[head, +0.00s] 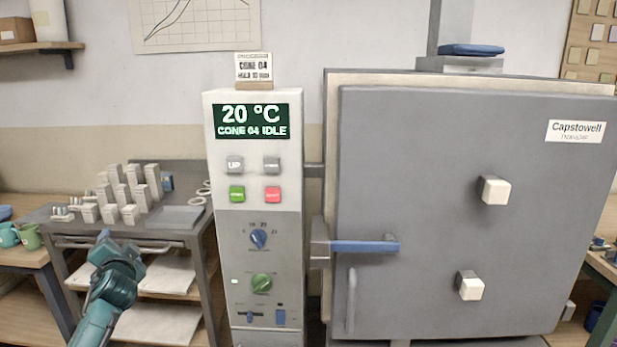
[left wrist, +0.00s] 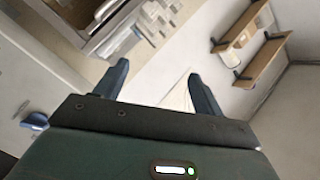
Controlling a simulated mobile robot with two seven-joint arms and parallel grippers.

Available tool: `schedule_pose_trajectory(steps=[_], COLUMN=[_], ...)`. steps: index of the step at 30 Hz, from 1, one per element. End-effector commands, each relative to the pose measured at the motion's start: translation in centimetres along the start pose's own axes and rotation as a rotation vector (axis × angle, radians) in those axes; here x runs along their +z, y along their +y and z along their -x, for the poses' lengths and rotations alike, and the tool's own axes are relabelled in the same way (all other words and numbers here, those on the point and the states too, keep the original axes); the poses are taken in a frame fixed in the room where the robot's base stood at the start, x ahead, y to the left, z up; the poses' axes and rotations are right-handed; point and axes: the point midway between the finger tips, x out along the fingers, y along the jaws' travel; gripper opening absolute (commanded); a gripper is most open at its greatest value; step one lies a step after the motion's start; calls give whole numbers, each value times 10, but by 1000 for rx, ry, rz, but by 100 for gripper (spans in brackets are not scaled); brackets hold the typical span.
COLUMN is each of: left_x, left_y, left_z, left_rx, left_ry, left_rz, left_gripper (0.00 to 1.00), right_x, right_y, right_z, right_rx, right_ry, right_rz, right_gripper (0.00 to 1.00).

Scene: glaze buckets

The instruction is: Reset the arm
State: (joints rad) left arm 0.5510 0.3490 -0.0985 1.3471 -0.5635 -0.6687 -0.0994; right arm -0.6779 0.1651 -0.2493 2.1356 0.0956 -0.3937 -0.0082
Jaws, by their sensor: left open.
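My left arm comes in from the lower left of the head view, and its teal gripper (head: 104,240) is held up in front of the grey cart. In the left wrist view the two dark fingers of my left gripper (left wrist: 160,85) stand wide apart with nothing between them. Past the fingers that view shows the pale wall and wooden shelves, tilted. My right gripper is in neither view.
A grey kiln (head: 440,220) with its door shut and a blue-handled latch (head: 365,246) fills the right. Its control panel (head: 257,185) reads 20 °C, cone 04 idle. The cart (head: 180,233) holds several pale kiln posts (head: 134,176).

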Motion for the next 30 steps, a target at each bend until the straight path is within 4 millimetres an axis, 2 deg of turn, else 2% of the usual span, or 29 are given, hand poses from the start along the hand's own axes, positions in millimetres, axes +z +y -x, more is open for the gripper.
schedule_pose_trajectory(steps=[6, 12, 15, 17, 20, 23, 26, 29, 30], left_x=[-34, -66, -48, -38, -20, 2, 27, 54, 64], left_y=[25, 34, 76, 98, 134, 174, 215, 250, 262], left_z=[5, 15, 38, 53, 81, 119, 170, 232, 258], left_rx=[159, 284, 343, 374, 431, 501, 583, 672, 708], left_ry=[157, 288, 266, 256, 235, 208, 172, 127, 107], left_rz=[301, 601, 585, 578, 567, 561, 561, 572, 580], left_gripper=[69, 69, 69, 69, 69, 69, 69, 69, 69], right_x=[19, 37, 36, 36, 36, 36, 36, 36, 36], right_y=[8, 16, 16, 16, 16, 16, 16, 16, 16], right_z=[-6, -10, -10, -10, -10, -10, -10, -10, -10], right_rx=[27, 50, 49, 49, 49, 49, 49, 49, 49], right_ry=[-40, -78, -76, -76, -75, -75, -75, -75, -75], right_rz=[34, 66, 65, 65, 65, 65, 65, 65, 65], right_gripper=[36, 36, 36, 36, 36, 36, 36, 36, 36])
